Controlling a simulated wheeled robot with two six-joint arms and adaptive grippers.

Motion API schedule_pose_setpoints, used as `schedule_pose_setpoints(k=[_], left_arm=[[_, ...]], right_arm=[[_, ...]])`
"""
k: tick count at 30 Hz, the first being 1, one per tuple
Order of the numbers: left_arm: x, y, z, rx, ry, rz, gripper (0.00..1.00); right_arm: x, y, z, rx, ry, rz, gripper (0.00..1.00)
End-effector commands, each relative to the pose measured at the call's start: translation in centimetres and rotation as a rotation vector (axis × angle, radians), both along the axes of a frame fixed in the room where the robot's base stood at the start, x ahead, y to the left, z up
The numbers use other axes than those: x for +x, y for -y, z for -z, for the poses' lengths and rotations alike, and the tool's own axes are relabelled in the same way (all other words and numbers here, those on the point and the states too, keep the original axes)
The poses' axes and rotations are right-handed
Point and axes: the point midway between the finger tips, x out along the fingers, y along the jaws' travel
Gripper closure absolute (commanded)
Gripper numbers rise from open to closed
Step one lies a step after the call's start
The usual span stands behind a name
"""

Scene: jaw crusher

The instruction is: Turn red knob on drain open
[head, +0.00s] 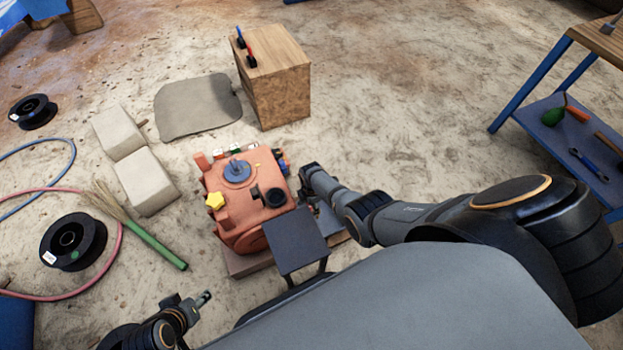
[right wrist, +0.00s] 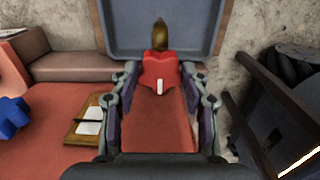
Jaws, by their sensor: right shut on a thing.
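In the right wrist view a red knob (right wrist: 160,72) with a white mark sits between the two fingers of my right gripper (right wrist: 160,100), which is shut on it. A brass drain piece (right wrist: 160,36) shows just beyond the knob. In the head view the orange crusher (head: 240,205) stands left of the centre, and my right gripper (head: 322,212) is at its right side, partly hidden. The red knob is hidden in the head view. My left gripper (head: 203,298) is low in the head view, in front of the crusher and apart from it; its opening is unclear.
A dark square plate (head: 296,240) stands close to the crusher's front right. A wooden cabinet (head: 280,90) is behind the crusher. A broom (head: 150,240) and a black spool (head: 74,242) lie at left. A blue shelf (head: 570,125) stands at right.

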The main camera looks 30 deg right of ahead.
Motion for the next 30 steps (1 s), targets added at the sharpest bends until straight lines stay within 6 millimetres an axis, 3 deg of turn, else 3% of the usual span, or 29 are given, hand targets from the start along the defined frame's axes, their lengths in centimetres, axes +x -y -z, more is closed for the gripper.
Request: schedule_pose_setpoints(k=[15,16,21,30], left_arm=[[0.15,-0.05,-0.11,0.002,0.001,0.002,0.60],[0.14,-0.05,-0.11,0.002,0.001,0.002,0.60],[0.03,-0.07,-0.07,0.002,-0.001,0.002,0.60],[-0.23,-0.02,-0.03,0.001,-0.006,0.002,0.60]], right_arm=[[0.07,-0.17,-0.02,0.003,0.002,-0.019,0.85],[0.07,-0.17,-0.02,0.003,0.002,-0.019,0.52],[0.05,-0.12,-0.02,0.002,0.001,-0.018,0.31],[0.01,-0.05,-0.04,0.001,0.000,-0.018,0.31]])
